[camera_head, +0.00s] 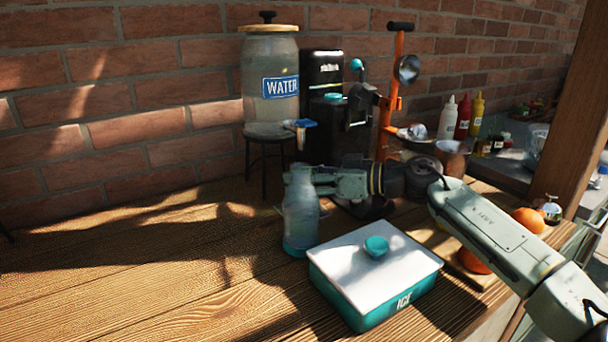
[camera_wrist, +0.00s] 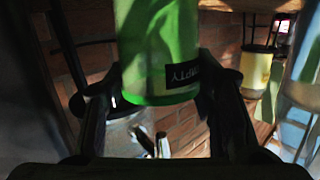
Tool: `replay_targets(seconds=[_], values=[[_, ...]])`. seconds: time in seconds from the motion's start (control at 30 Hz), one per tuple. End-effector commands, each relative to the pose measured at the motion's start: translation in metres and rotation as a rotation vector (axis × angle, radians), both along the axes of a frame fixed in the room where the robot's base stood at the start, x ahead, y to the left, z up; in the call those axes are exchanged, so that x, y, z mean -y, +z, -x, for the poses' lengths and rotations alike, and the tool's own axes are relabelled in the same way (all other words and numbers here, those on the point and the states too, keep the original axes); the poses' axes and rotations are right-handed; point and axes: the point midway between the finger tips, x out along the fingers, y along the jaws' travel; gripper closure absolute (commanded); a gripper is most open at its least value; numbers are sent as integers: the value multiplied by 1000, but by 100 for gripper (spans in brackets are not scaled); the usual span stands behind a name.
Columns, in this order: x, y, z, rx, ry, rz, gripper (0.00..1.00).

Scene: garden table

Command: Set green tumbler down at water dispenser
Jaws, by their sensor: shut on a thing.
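The green tumbler (camera_wrist: 160,45) is in the wrist view, between the two fingers of my gripper (camera_wrist: 160,105), with a dark label reading "PTY" in part. My gripper is shut on it. In the head view my gripper (camera_head: 318,181) points left, just below and in front of the dispenser's tap; I cannot make out the tumbler there, and the bottle covers that spot. The water dispenser (camera_head: 268,105) is a large glass jar with a wooden lid and blue WATER label, on a dark stand (camera_head: 266,165) by the brick wall.
A translucent bluish bottle (camera_head: 300,222) stands right in front of my gripper. A teal ICE box (camera_head: 370,270) with a white lid is nearer. A black machine (camera_head: 322,72) and an orange press (camera_head: 392,95) stand right of the dispenser. The table's left side is clear.

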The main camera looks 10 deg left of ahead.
Motion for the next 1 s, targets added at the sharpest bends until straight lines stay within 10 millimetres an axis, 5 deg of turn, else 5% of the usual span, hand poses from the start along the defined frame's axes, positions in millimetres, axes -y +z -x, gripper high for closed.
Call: replay_targets(seconds=[0.27,0.3,0.4,0.77,1.0], values=[[1,-2,0,0,-1,0,81],[1,-3,0,0,-1,0,47],[1,-3,0,0,-1,0,41],[1,0,0,1,-1,0,40],[39,4,3,1,-7,0,40]])
